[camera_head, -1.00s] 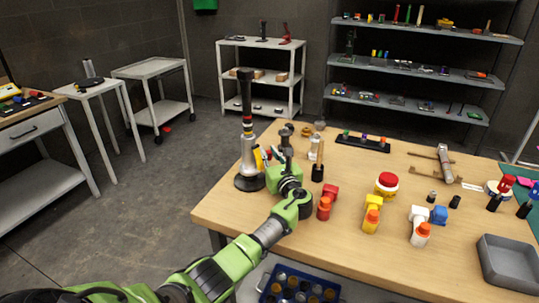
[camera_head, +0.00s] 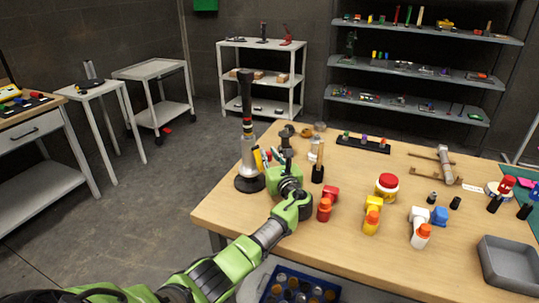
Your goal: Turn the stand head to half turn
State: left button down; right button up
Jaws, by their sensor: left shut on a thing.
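A tall upright stand (camera_head: 248,150) is at the left corner of the wooden table, with a round black base, a silver column and a dark upper part with coloured rings. My left gripper (camera_head: 275,160) is low over the table just right of the column. It is shut on what seems to be the stand head, but its green body hides most of what is between the fingers. I cannot tell how far the head is turned. My right gripper is not in view.
Red (camera_head: 325,206), yellow (camera_head: 371,215) and white (camera_head: 420,228) spray bottles stand along the table's front. A red-lidded jar (camera_head: 386,187) is behind them. A brush with a wooden handle (camera_head: 319,163) stands close right of my left gripper. A grey tray (camera_head: 509,262) is at right.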

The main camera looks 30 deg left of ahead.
pick_arm(q)
jog(key=shift+w+a+r, duration=0.1)
jog(key=shift+w+r, duration=0.2)
jog(key=shift+r, duration=0.45)
jog(key=c, duration=1.9)
grip_release()
jog(key=shift+w+f, duration=0.15)
jog(key=shift+w+a+f, duration=0.2)
jog(key=shift+w+f, duration=0.15)
jog(key=shift+f, duration=0.25)
jog(key=shift+s+d+r, duration=0.1)
jog(key=shift+s+d, duration=0.25)
jog(key=shift+s, duration=0.1)
jog(key=v, duration=1.1)
